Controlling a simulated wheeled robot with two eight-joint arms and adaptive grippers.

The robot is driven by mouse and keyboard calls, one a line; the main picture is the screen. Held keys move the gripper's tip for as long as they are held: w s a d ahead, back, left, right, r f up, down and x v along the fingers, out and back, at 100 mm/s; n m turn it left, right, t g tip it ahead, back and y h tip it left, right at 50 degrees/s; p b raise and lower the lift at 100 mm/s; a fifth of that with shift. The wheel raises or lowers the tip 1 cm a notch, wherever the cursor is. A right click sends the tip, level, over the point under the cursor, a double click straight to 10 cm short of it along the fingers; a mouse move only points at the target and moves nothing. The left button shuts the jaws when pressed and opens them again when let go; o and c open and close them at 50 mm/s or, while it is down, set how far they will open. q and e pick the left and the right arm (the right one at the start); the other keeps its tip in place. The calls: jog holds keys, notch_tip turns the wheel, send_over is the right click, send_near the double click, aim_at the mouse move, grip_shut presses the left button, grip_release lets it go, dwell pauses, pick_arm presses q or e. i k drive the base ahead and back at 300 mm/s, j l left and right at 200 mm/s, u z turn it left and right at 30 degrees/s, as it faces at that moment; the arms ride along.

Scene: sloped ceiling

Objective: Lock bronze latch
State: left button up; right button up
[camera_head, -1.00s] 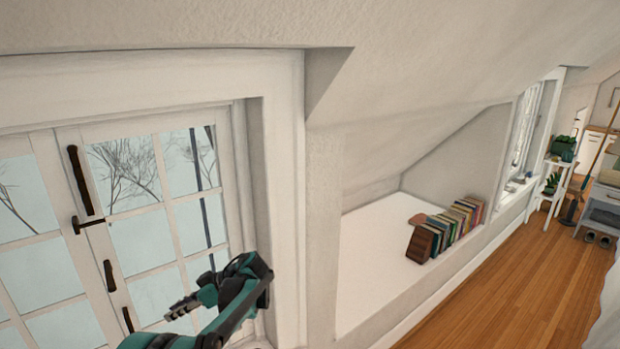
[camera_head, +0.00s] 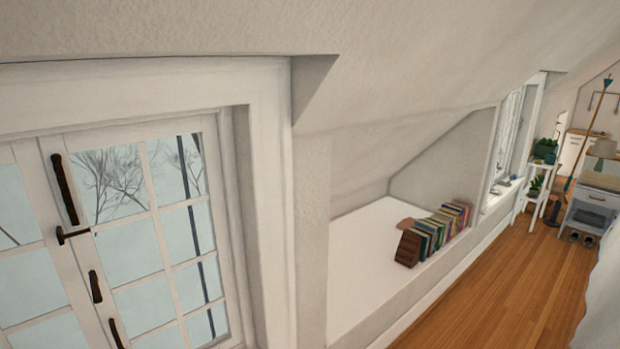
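The latch hardware is dark, bronze-looking metal on the white window frame at the left of the head view. A long vertical bar (camera_head: 64,189) sits at the top, with a T-shaped handle (camera_head: 72,235) sticking out just below it. Two shorter dark pieces sit lower on the same stile, a middle one (camera_head: 95,286) and a bottom one (camera_head: 116,333) cut near the picture's lower edge. I cannot tell which piece is the latch named in the task, or whether it is locked. Neither of my grippers shows in the current view.
The paned window (camera_head: 150,250) is set in a deep white frame under the sloped ceiling. To its right, a row of books (camera_head: 436,236) stands on a white ledge (camera_head: 365,262). The wooden floor (camera_head: 490,300) runs clear toward a plant stand (camera_head: 537,190) and a cabinet (camera_head: 589,214).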

aim_at(97, 296)
jog(key=u, duration=1.4)
